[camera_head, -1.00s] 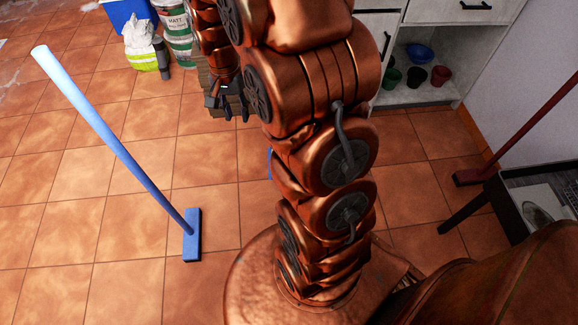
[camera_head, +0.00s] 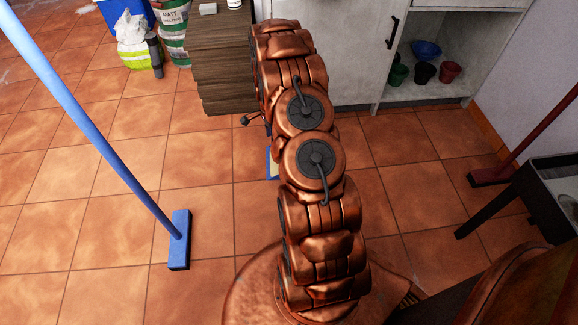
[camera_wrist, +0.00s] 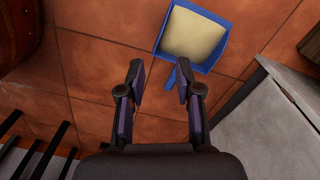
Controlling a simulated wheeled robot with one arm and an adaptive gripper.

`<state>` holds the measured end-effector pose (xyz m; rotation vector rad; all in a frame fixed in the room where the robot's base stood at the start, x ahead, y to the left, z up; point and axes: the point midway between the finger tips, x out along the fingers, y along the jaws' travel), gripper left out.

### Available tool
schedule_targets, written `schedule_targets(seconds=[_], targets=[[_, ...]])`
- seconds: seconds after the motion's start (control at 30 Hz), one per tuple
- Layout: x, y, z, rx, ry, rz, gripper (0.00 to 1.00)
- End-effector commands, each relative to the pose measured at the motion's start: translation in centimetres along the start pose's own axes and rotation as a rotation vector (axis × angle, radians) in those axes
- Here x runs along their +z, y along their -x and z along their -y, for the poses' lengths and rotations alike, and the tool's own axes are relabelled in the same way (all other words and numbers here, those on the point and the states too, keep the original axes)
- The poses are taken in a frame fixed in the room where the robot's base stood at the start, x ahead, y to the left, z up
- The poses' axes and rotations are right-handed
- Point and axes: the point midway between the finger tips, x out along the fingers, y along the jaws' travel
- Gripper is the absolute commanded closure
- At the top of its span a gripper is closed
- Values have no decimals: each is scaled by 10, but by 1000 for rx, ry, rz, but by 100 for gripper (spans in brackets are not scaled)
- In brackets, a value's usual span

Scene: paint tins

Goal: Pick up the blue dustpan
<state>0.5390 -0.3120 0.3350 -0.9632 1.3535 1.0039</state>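The blue dustpan (camera_wrist: 195,66) lies on the tiled floor at the top of the wrist view, with a cream-coloured inside and its blue handle pointing down toward my gripper. My gripper (camera_wrist: 160,80) is open and empty, its two dark fingers spread apart. The handle end appears near the right fingertip in the picture, partly hidden by it; I cannot tell how far below it lies. In the head view only a sliver of the dustpan (camera_head: 273,177) shows beside my arm, which hides the rest. My gripper is mostly hidden there too.
A blue broom (camera_head: 179,240) stands at the left. A wooden cabinet (camera_head: 222,65) and a white shelf unit (camera_head: 355,60) with small pots stand behind. A red-handled broom (camera_head: 490,176) and a dark-legged table (camera_head: 545,200) are at the right. Floor at left centre is clear.

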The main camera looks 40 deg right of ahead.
Motion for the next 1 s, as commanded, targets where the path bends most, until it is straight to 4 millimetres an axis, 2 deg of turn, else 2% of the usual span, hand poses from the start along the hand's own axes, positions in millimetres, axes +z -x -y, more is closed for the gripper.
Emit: schedule_targets(seconds=[0.03,0.2,0.3,0.4,0.5,1.0], targets=[[-9,-36,0,4,-45,2,66],[-38,-113,4,-9,-200,2,66],[-52,-152,5,-17,-278,2,66],[-62,-181,2,-20,-340,3,66],[-68,-200,0,-23,-382,4,66],[-73,-244,-1,-28,-412,3,66]])
